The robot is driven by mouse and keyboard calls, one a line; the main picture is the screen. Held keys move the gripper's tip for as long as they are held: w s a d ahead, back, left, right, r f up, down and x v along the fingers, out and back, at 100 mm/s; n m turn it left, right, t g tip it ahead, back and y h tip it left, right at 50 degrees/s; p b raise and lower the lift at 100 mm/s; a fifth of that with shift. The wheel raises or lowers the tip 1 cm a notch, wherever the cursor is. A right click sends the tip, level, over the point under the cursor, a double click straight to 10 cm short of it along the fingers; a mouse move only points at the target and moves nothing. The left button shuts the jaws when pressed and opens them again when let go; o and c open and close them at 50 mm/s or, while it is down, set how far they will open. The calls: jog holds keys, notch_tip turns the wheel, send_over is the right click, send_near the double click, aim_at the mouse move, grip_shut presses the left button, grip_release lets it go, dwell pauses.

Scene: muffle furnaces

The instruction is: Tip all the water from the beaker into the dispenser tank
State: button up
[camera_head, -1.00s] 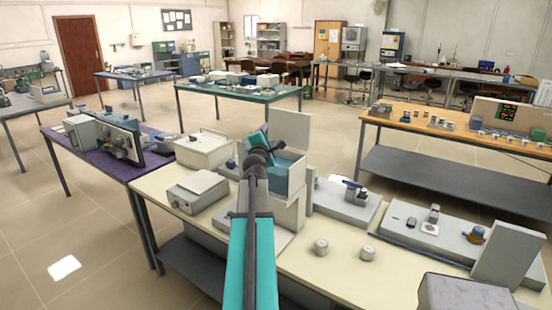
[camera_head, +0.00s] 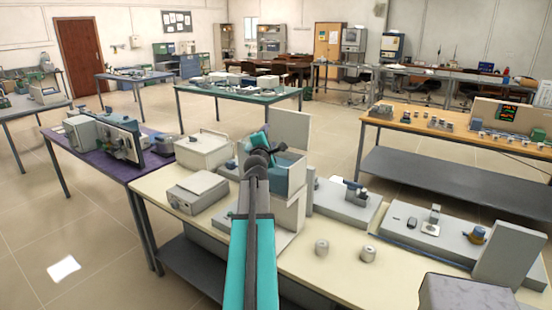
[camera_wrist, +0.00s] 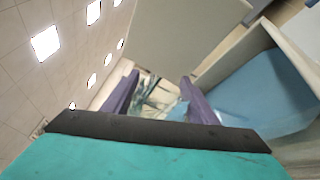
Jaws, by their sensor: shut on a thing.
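The dispenser tank (camera_head: 290,180) is a pale box with blue-grey sides on the cream bench, its white lid (camera_head: 290,129) standing up behind it. My arm reaches over its left part, and the arm hides my fingertips in the head view. In the wrist view my gripper (camera_wrist: 158,97) has two purple fingers shut on the clear glass beaker (camera_wrist: 157,95), which looks tilted. The tank's open, blue interior (camera_wrist: 262,85) lies just right of the beaker. I cannot tell how much water is in the beaker or whether any is flowing.
A white lidded box (camera_head: 204,150) and a grey scale-like device (camera_head: 198,190) stand left of the tank. Two small metal weights (camera_head: 322,247) and instruments on a grey base (camera_head: 346,200) are to the right.

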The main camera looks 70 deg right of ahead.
jog(key=shift+s+d+r+m+b, duration=0.1)
jog(key=shift+s+m+b, duration=0.25)
jog(key=shift+m+b, duration=0.6)
jog(key=shift+s+d+m+b, duration=0.1)
jog(key=shift+s+m+b, duration=0.25)
jog(key=shift+m, duration=1)
dwell(1.9)
jog(key=shift+w, duration=0.1)
dwell(0.8)
jog(key=shift+w+a+n+p, duration=0.15)
jog(key=shift+w+n+p, duration=0.15)
jog(key=shift+n+p, duration=0.75)
jog(key=shift+w+n, duration=0.2)
jog(key=shift+n, duration=0.85)
jog(key=shift+w+r+n+p, duration=0.15)
jog(key=shift+r+n+p, duration=0.2)
jog(key=shift+p, duration=0.35)
jog(key=shift+w+a+r+n+p, duration=0.15)
jog(key=shift+w+r+n+p, duration=0.25)
jog(key=shift+n+p, duration=0.7)
jog(key=shift+w+r+n+p, duration=0.1)
jog(key=shift+w+n+p, duration=0.05)
jog(key=shift+n+p, duration=0.25)
